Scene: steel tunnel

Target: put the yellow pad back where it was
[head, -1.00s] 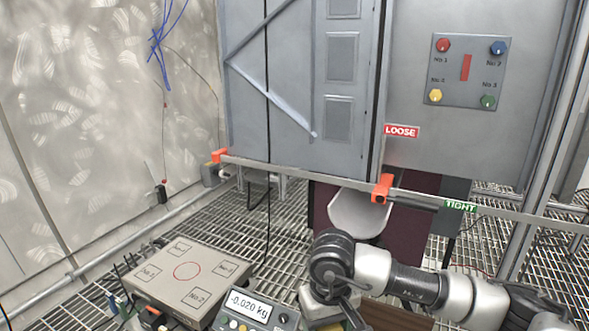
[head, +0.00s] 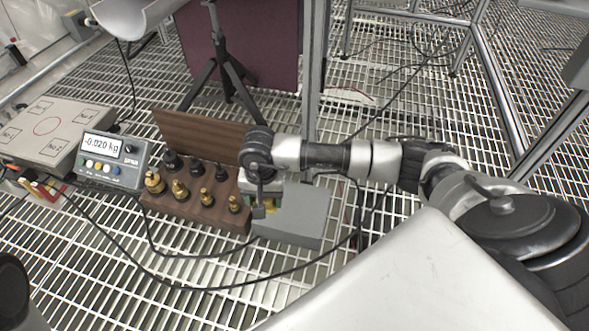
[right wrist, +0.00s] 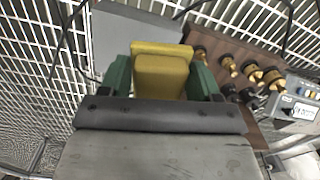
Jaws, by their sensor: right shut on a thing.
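The yellow pad (right wrist: 160,72) shows in the right wrist view between the green fingers of my right gripper (right wrist: 160,80), which is shut on it. In the head view my right gripper (head: 262,206) points down at the right end of the wooden weight rack, over the near left part of a grey box (head: 298,218). Only a sliver of yellow shows there, and most of the pad is hidden by my gripper. In the right wrist view the grey box (right wrist: 120,30) lies just beyond the pad. I cannot tell whether the pad touches it. My left gripper is not in view.
The wooden rack (head: 215,213) holds several brass and black weights close left of my right gripper. A scale display (head: 108,160) and its platform (head: 60,115) stand farther left. Black cables (head: 190,288) run across the grated floor. A tripod (head: 228,70) stands behind.

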